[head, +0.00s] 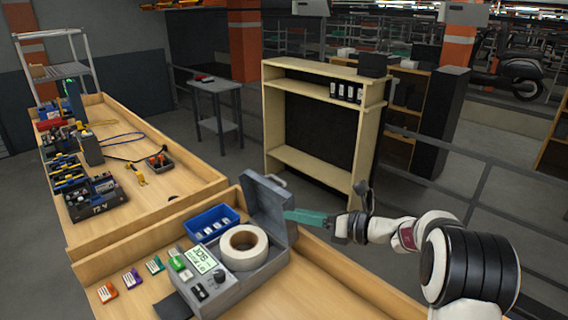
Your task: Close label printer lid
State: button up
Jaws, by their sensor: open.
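The grey label printer (208,299) stands on the wooden bench. Its lid (266,206) is open and stands up at the back of the printer. A white label roll (243,263) sits exposed in the printer, beside a small display (201,260) and control keys. My gripper (288,215) comes in from the right, its teal fingers level with the lid's right side. It is open with nothing seen between the fingers. I cannot tell whether the fingertips touch the lid.
A blue bin (211,222) stands behind the printer at its left. Several coloured cartridges (133,278) lie left of the printer. Another bench (190,188) with tools is at the back left. The bench top right of the printer (320,288) is clear. A wooden shelf (318,170) stands behind.

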aim_at(284, 183)
jog(key=w+d+f+m+t, duration=0.4)
jog(key=w+d+m+t, duration=0.1)
jog(key=w+d+m, duration=0.25)
jog(key=shift+h, duration=0.4)
jog(key=x, duration=1.6)
jog(key=shift+a, duration=0.15)
jog(key=shift+c, duration=0.3)
grip_shut()
jog(key=shift+f, duration=0.1)
jog(key=shift+s+f, duration=0.1)
jog(key=shift+f, duration=0.1)
